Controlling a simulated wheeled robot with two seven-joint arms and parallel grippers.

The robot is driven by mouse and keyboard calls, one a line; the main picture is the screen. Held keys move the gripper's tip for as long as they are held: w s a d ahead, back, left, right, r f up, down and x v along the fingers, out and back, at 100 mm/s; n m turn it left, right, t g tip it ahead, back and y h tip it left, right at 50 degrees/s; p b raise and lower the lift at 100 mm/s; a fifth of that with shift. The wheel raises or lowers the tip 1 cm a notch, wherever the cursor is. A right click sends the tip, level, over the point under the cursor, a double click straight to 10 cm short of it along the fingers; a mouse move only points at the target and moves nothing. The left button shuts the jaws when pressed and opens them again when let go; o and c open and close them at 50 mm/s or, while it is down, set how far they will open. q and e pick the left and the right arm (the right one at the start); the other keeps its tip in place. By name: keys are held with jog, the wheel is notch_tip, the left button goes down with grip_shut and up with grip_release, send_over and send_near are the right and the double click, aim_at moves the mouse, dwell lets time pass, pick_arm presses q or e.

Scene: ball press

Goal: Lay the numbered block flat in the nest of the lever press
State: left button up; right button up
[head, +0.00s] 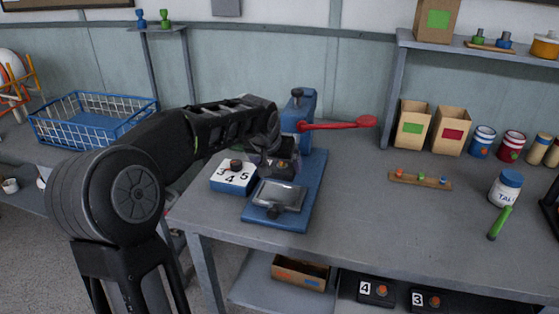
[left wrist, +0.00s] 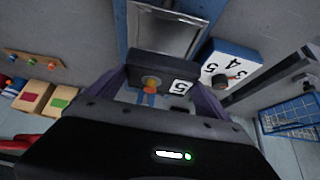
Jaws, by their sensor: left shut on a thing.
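My left gripper (head: 272,152) is shut on a dark block (head: 284,164) and holds it over the blue base (head: 309,188) of the lever press. In the left wrist view the block (left wrist: 172,76) shows an orange round spot and a white label reading 5, between the fingers of my left gripper (left wrist: 160,88). The lever press (head: 300,112) has a red lever (head: 338,125) pointing right. A grey metal plate or tray (head: 280,194) with a dark knob lies on the front of the base; it also shows in the left wrist view (left wrist: 165,32). Whether the block touches the press is unclear. My right gripper is out of view.
A blue and white box (head: 232,180) marked 3, 4, 5 with a dark knob stands left of the press. A strip with coloured pegs (head: 420,180), a white jar (head: 505,188) and a green-handled tool (head: 500,222) are to the right. Table between is clear.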

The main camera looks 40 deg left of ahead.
pick_arm(q)
jog(key=shift+s, duration=0.1)
jog(key=shift+f+b, duration=0.2)
jog(key=shift+b, duration=0.1)
jog(key=b, duration=0.4)
send_over(280, 191)
jog(key=s, duration=0.2)
jog(key=shift+s+d+f, duration=0.1)
jog(key=shift+d+f, duration=0.1)
jog(key=shift+f, duration=1.15)
jog(key=shift+s+d+f, duration=0.1)
jog(key=shift+d+f, duration=0.05)
jog(key=shift+f, duration=1.2)
jog(key=shift+b, duration=0.4)
jog(key=shift+f+b, duration=0.7)
jog(key=shift+f, duration=0.1)
jog(key=o, duration=1.2)
